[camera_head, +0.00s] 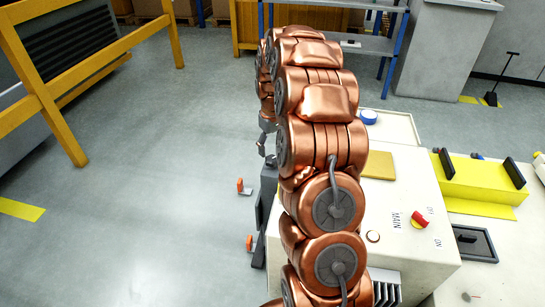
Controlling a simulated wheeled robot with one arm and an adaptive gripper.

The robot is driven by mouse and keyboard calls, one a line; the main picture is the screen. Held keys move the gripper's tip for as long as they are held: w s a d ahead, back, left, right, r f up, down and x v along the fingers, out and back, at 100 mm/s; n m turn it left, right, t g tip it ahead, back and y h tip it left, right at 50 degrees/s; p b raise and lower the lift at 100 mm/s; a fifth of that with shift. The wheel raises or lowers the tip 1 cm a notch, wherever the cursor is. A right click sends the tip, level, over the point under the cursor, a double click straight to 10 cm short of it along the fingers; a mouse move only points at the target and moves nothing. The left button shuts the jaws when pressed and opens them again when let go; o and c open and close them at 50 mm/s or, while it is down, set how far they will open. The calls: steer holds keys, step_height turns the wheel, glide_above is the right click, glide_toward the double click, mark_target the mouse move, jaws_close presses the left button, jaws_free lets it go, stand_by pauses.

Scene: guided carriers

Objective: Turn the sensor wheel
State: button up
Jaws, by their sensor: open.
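My copper arm rises through the middle of the view and bends over, hiding much of the bench behind it. My gripper (266,152) shows only in part at the left side of the arm, below a silver wrist piece. It is open, and I see nothing between its fingers. I cannot tell whether the gripper touches the bar. I cannot clearly make out a sensor wheel.
A yellow rail (40,95) stands left. The floor between is clear.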

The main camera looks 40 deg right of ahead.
mark_target(272, 158)
step_height(272, 158, down, 5)
steer(key=shift+f, duration=0.1)
steer(key=shift+c, duration=0.2)
steer(key=c, duration=1.1)
steer(key=shift+n, duration=0.3)
